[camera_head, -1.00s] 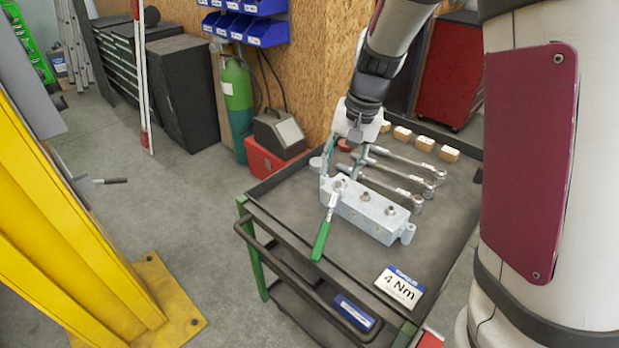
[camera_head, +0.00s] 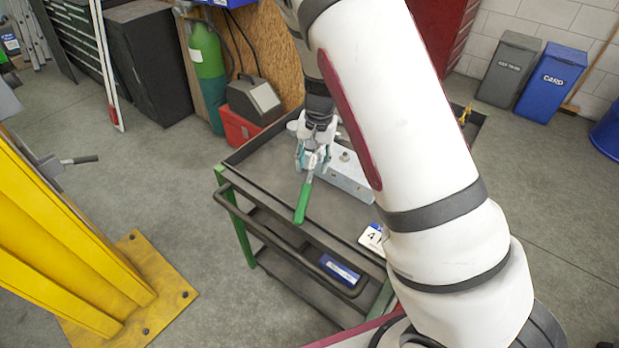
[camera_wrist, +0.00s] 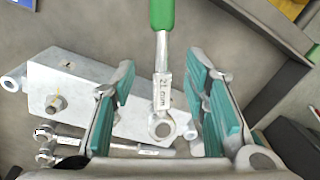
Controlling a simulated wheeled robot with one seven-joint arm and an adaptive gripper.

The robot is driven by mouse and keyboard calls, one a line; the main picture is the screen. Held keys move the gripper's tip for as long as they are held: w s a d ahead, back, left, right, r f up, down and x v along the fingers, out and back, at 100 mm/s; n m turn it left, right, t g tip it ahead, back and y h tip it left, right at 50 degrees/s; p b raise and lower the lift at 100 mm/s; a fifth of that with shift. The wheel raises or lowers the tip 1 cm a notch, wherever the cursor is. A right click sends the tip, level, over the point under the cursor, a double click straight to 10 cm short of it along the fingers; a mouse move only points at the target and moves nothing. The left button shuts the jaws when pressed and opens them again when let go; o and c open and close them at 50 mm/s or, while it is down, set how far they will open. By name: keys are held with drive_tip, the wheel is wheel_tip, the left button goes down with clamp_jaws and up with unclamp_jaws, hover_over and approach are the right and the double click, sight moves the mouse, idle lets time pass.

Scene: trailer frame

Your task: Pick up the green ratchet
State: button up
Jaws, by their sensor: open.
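The green ratchet (camera_head: 304,200) has a green handle and a metal shaft and head. It lies with its head end over the grey metal block (camera_head: 348,178) and its handle reaching toward the cart's near left edge. My gripper (camera_head: 313,160) is above the head end of the ratchet. In the wrist view my gripper (camera_wrist: 172,100) is open, with one teal-padded finger on each side of the ratchet's metal shaft (camera_wrist: 162,85). Neither finger visibly touches it. The green handle (camera_wrist: 162,12) runs out of the top of the wrist view.
The block (camera_wrist: 80,90) with a bolt stands left of the ratchet. Other metal wrenches (camera_wrist: 75,140) lie near it. The dark cart top (camera_head: 270,165) has a raised rim. A white "4" card (camera_head: 373,238) lies near its front. My arm hides the cart's right side.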

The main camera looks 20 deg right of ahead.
sight(310, 173)
drive_tip(key=shift+w+a+f, duration=0.1)
drive_tip(key=shift+a+f, duration=0.05)
drive_tip(key=shift+f, duration=1.2)
drive_tip(key=shift+w+a+f, duration=0.1)
drive_tip(key=shift+a+f, duration=0.05)
drive_tip(key=shift+f, duration=1.2)
clamp_jaws()
